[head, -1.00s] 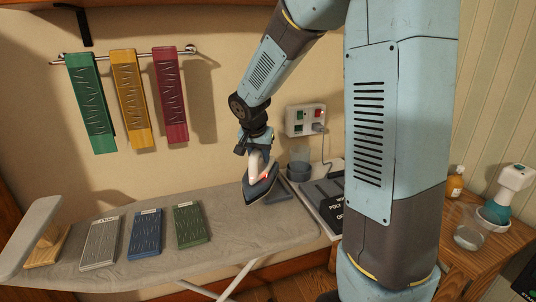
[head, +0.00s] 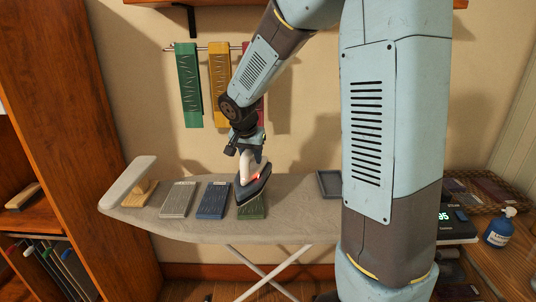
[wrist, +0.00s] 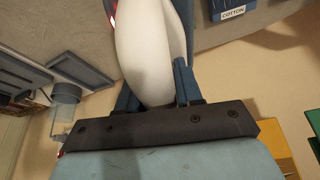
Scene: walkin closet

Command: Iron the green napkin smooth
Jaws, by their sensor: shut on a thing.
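My gripper (head: 250,148) is shut on the white handle of the iron (head: 254,184). The handle (wrist: 150,45) fills the space between the fingers (wrist: 157,92) in the wrist view. The iron has a dark body with a red light showing, and is tilted in the head view. It is over the green napkin (head: 252,212) on the ironing board and hides its upper part. I cannot tell whether the soleplate touches it. The napkin's visible lower part shows crease marks. The ironing board (head: 290,212) is grey.
Left of the green napkin lie a blue napkin (head: 213,201) and a grey one (head: 178,200). A small sleeve board (head: 134,180) stands at the left end. A dark tray (head: 329,184) lies right of the iron. Green (head: 188,85) and yellow (head: 220,80) cloths hang behind.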

